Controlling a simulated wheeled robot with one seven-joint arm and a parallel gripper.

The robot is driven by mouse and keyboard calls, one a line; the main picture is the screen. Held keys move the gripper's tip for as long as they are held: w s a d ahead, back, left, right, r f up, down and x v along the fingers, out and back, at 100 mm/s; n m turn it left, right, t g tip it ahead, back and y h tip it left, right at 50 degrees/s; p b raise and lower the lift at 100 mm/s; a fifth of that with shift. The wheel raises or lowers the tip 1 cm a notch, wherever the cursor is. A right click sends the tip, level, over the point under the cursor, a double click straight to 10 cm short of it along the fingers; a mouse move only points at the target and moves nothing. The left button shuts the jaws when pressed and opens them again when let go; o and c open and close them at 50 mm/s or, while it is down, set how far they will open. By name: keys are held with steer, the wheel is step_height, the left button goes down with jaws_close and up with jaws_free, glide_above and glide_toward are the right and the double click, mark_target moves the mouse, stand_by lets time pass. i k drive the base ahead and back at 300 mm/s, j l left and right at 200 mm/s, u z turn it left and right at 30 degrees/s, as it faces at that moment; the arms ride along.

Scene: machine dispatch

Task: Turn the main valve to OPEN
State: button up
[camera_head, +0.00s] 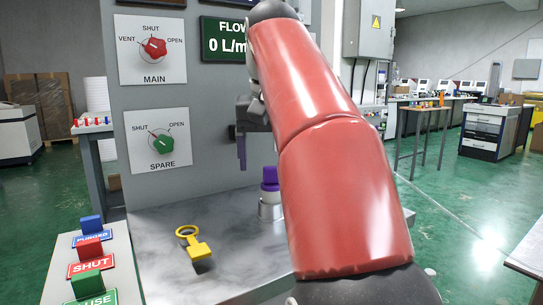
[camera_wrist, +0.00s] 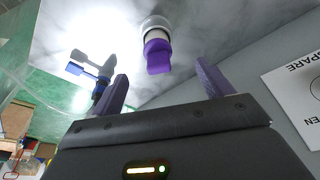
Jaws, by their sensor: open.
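The main valve (camera_head: 154,48) is a red knob on a white plate marked VENT, SHUT, OPEN and MAIN, at the upper left of the grey panel in the head view. Which mark it points to is too small to tell surely. My gripper (camera_head: 242,150) hangs in front of the panel, to the right of the plates and lower than the main valve, partly hidden by my red arm. In the wrist view my gripper (camera_wrist: 160,88) has its two purple fingers wide apart with nothing between them. The main valve is not in the wrist view.
The green spare valve (camera_head: 162,143) is below the main one. A flow display (camera_head: 228,42) reads 0. A purple-topped cylinder (camera_head: 270,186) and a yellow tag (camera_head: 198,245) are on the bench. Coloured labelled blocks (camera_head: 88,250) stand lower left. A blue-handled item (camera_wrist: 92,68) shows in the wrist view.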

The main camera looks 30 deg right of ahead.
mark_target(155, 49)
steer(key=k, duration=1)
